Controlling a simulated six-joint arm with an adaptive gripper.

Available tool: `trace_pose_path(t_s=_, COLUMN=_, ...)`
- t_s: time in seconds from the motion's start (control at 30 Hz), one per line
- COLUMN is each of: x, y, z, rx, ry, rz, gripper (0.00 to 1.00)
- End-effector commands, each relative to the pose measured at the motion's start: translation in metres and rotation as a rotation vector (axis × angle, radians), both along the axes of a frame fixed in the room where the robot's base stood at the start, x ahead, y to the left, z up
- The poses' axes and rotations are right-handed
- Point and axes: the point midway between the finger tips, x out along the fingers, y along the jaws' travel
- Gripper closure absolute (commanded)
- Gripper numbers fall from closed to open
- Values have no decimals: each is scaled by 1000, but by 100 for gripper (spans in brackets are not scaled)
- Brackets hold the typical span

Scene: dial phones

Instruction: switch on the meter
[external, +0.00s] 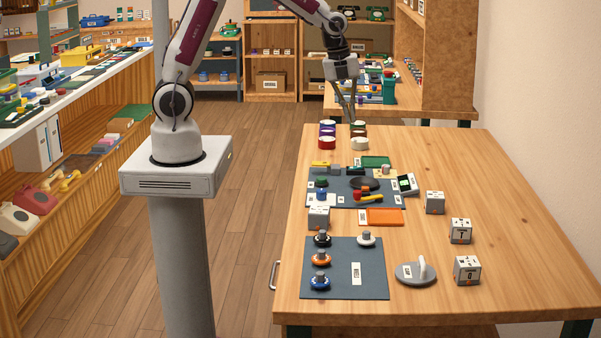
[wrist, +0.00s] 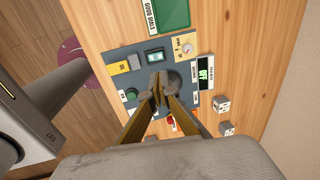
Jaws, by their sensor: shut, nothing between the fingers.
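A small box with a dark screen reading OFF in green, which looks like the meter (wrist: 206,73), sits at the right edge of a grey control board (wrist: 120,55). In the external view the meter (external: 408,184) stands at the board's right side. The board carries a yellow switch (wrist: 119,67), a teal rocker (wrist: 154,57), a beige dial box (wrist: 184,48), a green button (wrist: 131,95), a black disc (wrist: 175,80) and a red-handled lever (wrist: 170,121). My gripper (external: 351,120) is shut and empty, in the air over the table's far end; its fingers (wrist: 160,88) partly hide the board.
A green tray (external: 376,161) lies behind the board and an orange tray (external: 384,217) in front. Several jars (external: 327,142) stand at the far end. White cubes (external: 435,202) line the right. A second grey mat (external: 344,285) with knobs lies nearer. The table's right side is mostly clear.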

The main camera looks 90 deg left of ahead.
Motion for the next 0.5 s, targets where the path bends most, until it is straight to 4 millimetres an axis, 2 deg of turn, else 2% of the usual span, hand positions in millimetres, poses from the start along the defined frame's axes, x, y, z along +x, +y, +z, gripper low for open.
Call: trace_pose_path(t_s=0.5, x=10, y=0, z=-57, rx=-1, ry=4, rz=0, gripper=100)
